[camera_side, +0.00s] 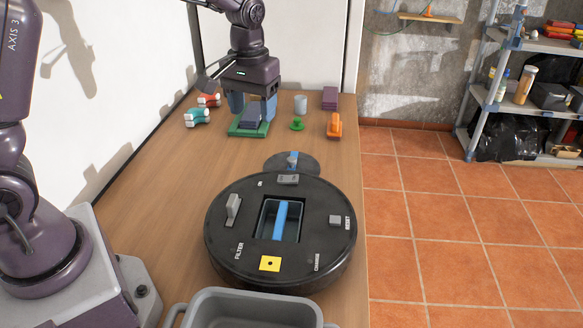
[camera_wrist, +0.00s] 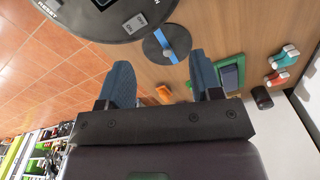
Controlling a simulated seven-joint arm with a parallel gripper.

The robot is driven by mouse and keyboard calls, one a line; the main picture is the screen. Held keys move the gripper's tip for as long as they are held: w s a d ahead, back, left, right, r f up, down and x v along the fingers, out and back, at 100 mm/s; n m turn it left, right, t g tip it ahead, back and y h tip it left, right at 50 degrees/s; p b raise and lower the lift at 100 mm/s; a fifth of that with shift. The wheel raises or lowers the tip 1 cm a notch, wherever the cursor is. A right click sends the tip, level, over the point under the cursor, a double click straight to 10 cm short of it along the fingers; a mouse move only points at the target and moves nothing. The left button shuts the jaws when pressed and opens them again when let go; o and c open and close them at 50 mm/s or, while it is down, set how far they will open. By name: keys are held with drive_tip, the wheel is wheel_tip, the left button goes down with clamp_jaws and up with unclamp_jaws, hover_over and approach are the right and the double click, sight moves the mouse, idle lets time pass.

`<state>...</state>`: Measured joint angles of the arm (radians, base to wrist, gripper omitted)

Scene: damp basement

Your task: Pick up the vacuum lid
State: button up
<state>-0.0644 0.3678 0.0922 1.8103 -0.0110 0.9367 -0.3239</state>
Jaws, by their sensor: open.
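A dark round disc with a blue bar across it, which I take for the vacuum lid (camera_side: 305,166), lies on the table at the far edge of the robot vacuum (camera_side: 222,222). In the wrist view the disc (camera_wrist: 154,51) is seen whole, beyond the gap between my fingertips, next to the vacuum (camera_wrist: 85,18). My gripper (camera_side: 253,108) is open and empty, raised above the table farther back than the disc. The vacuum has an open rectangular bay with a blue bar in it, a grey lever, and a yellow square.
A green tray with a dark block (camera_side: 238,132) is near my gripper in the picture. Red and teal pieces (camera_side: 197,117), a grey cup (camera_side: 301,104), a green knob (camera_side: 297,125) and an orange item (camera_side: 334,126) stand around. A grey bin (camera_side: 250,305) is in front.

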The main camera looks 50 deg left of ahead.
drive_tip(key=w+a+f+n, duration=0.5)
drive_tip(key=w+f+n, duration=0.1)
drive_tip(key=w+f, duration=0.55)
drive_tip(key=n+y, duration=0.1)
drive_tip(key=n, duration=0.3)
hover_over(292, 158)
drive_tip(key=d, duration=0.1)
drive_tip(key=f, duration=0.6)
drive_tip(key=shift+s+d, duration=0.1)
drive_tip(key=shift+s, duration=0.3)
drive_tip(key=shift+w+a+f, duration=0.1)
drive_tip(key=shift+a+f, duration=0.1)
drive_tip(key=shift+f, duration=0.75)
drive_tip(key=shift+w+a+f, duration=0.1)
drive_tip(key=shift+a+f, duration=0.1)
drive_tip(key=shift+f, duration=0.8)
drive_tip(key=shift+w+a+f, duration=0.1)
drive_tip(key=shift+a+f, duration=0.1)
drive_tip(key=shift+f, duration=0.75)
drive_tip(key=shift+c, duration=0.3)
drive_tip(key=c, duration=0.9)
